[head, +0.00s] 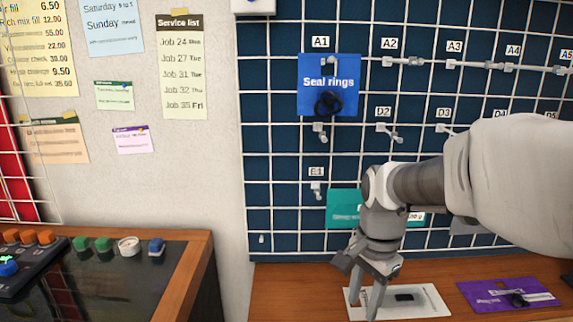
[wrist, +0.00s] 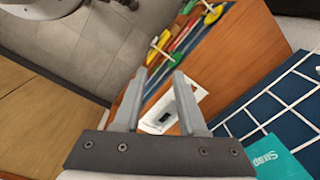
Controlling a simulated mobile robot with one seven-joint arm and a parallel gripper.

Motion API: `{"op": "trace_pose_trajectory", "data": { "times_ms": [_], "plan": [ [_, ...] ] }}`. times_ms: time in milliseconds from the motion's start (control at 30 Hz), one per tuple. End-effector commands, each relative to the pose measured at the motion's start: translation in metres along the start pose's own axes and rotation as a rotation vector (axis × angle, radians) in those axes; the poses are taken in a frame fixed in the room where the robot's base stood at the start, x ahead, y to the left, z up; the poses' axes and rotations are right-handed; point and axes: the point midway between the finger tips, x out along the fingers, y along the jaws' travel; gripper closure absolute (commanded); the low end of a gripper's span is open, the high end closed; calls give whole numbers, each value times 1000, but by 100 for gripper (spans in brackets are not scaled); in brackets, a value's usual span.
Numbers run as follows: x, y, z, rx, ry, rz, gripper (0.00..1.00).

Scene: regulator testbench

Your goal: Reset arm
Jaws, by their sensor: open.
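My gripper (head: 364,298) is low over the wooden bench, pointing down, at the left end of a white card (head: 428,302) with a small black piece on it. In the wrist view, my gripper (wrist: 159,76) shows two grey fingers apart with nothing between them. The white card (wrist: 183,100) lies beyond the fingers there. I cannot tell whether the fingertips touch the card. My arm reaches in from the right and hides part of the pegboard and a teal packet (head: 341,205).
A blue "Seal rings" packet (head: 329,75) hangs at A1 on the wire grid. A purple packet (head: 487,293) lies on the bench at right. Coloured items (wrist: 186,35) lie on the bench in the wrist view. A dark glass-topped counter (head: 130,275) stands at left.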

Motion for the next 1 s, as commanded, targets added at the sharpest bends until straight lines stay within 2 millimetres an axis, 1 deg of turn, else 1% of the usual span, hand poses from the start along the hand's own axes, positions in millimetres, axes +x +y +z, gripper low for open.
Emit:
{"op": "trace_pose_trajectory", "data": {
  "times_ms": [33, 100, 300, 500, 733, 767, 800, 967, 1000],
  "plan": [
    [-12, 9, 6, -70, 20, -33, 59],
    [-23, 19, 13, -173, 49, -69, 59],
    [-49, 50, 33, -469, 157, -153, 59],
    [-62, 80, 52, -738, 285, -195, 59],
    [-66, 106, 68, -985, 426, -201, 59],
    [-72, 107, 68, -1004, 436, -199, 59],
    [-88, 104, 67, -999, 428, -198, 59],
    [-123, 102, 67, -996, 425, -197, 59],
    [-132, 102, 67, -995, 424, -197, 59]
  ]
}}
